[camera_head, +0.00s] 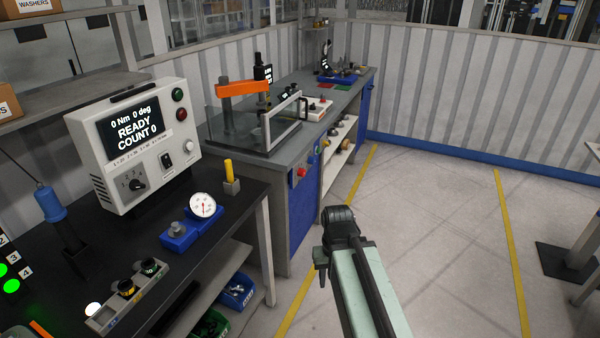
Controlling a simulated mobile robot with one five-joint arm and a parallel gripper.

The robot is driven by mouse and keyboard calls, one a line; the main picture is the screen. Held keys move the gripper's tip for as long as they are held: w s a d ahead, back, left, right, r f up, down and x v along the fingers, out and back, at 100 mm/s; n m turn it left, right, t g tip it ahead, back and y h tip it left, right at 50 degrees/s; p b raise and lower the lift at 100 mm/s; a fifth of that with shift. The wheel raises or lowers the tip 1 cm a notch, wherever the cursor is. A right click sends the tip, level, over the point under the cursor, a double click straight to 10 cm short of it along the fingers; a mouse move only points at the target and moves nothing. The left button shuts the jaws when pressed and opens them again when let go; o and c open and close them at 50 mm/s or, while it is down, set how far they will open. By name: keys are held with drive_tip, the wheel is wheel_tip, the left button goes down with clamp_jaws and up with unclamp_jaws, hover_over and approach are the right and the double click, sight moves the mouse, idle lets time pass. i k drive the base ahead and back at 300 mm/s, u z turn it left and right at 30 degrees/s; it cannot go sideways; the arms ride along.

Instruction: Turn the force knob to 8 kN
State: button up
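A press with an orange arm (243,89) stands on the grey bench (285,136), behind a clear guard with a white frame (283,120). A small dark unit with a lit display (264,73) stands behind it; its text is too small to read. I cannot make out a knob marked in kN.
A dial gauge (203,206) and a button box (128,298) are nearby. The floor (440,215) between yellow lines is clear; a table stands at right.

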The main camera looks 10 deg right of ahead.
sight(301, 171)
drive_tip(key=u, duration=3.55)
drive_tip(key=k, duration=1.45)
drive_tip(key=z, duration=2.05)
drive_tip(key=i, duration=1.05)
